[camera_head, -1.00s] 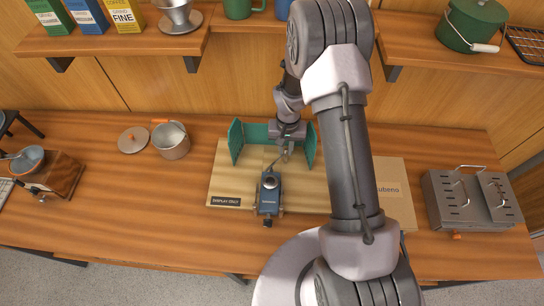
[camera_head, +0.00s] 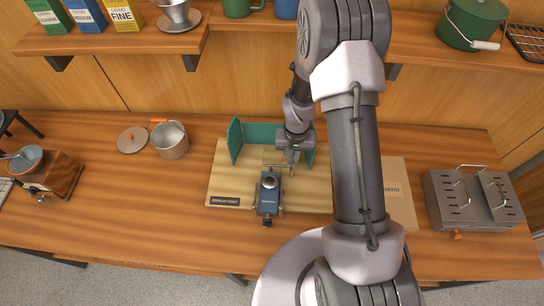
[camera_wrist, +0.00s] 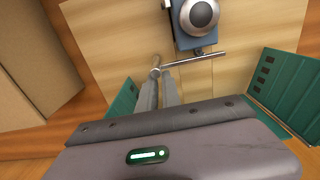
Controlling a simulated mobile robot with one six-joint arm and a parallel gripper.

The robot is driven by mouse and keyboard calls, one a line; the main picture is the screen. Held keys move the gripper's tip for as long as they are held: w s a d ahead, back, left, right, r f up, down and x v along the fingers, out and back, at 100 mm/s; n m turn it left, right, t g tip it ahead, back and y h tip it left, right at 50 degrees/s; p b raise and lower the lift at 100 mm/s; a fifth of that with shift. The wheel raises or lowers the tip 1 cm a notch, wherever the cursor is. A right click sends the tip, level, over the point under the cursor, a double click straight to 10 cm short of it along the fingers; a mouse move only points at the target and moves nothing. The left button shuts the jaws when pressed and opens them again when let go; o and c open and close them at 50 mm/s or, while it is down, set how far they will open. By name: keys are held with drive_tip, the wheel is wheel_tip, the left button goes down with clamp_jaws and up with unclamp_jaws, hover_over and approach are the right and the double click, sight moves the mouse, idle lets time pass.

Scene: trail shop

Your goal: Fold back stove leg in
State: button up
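The small blue stove (camera_head: 268,190) with a round burner stands on a light wooden board (camera_head: 224,180); it also shows at the top of the wrist view (camera_wrist: 195,18). A thin metal leg (camera_wrist: 205,57) extends crosswise at the stove's back end in the wrist view. My gripper (camera_wrist: 160,76) has its narrow fingers close together at the left end of this leg, overlapping it in view. Whether they grip it or only touch it cannot be told. In the head view my gripper (camera_head: 291,165) is low behind the stove, to its right.
A green folding windscreen (camera_head: 262,134) stands around the back of the board; its panels (camera_wrist: 280,88) flank my gripper. A cardboard box (camera_head: 399,190) lies to the right, partly behind my arm. A grey metal grill (camera_head: 466,200) is farther right. A pot (camera_head: 171,141) stands left.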

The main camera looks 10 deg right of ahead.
drive_tip(key=o, duration=0.7)
drive_tip(key=shift+w+a, duration=0.1)
drive_tip(key=shift+a, duration=0.05)
wheel_tip(320, 180, up, 9)
drive_tip(key=p, duration=0.5)
